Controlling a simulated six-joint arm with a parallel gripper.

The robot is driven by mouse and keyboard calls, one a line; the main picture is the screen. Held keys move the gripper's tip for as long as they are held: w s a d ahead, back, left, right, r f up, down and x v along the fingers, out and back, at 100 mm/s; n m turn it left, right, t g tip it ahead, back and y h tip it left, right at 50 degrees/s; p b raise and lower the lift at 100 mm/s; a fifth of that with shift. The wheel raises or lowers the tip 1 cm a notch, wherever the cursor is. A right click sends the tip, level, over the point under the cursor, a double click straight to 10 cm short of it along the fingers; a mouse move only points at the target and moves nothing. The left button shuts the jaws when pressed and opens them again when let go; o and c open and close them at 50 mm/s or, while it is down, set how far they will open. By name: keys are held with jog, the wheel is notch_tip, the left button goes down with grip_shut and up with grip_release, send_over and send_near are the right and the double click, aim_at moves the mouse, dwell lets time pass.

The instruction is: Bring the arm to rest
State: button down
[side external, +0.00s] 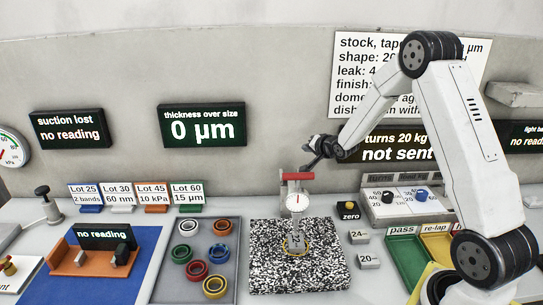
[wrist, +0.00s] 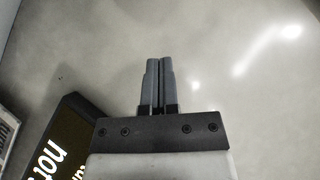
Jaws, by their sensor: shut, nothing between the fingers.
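My gripper (side external: 308,166) is raised above the bench, in front of the back wall, near the red-topped dial gauge (side external: 298,180). In the side view I cannot tell whether it touches the gauge. In the wrist view my gripper (wrist: 158,62) has its two grey fingers together with nothing between them, and it faces the plain wall. My arm bends up and over from the right side of the bench.
A black-and-white speckled plate (side external: 270,275) lies below the gauge. A grey tray (side external: 163,285) with several coloured rings is left of it. Green and yellow bins (side external: 405,262) stand near my base. A "not sent" display (side external: 402,155) is behind my arm.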

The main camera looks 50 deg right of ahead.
jog(key=s+a+r+m+g, duration=0.1)
jog(key=s+a+r, duration=0.35)
jog(key=a, duration=0.35)
jog(key=s+a+r+m+g, duration=0.1)
jog(key=s+a+r, duration=0.35)
jog(key=a, duration=0.35)
jog(key=s+a+f+n+g+y, duration=0.1)
jog(key=s+a+f+n+g, duration=0.2)
jog(key=s+n, duration=0.4)
jog(key=s+a+f+n+g+y, duration=0.2)
jog(key=s+a+f+n+g, duration=0.2)
jog(key=n, duration=0.5)
jog(key=s+a+f, duration=0.2)
jog(key=s+f, duration=0.1)
jog(key=shift+s+a+y, duration=0.25)
jog(key=shift+s+y, duration=0.05)
jog(key=shift+s, duration=0.05)
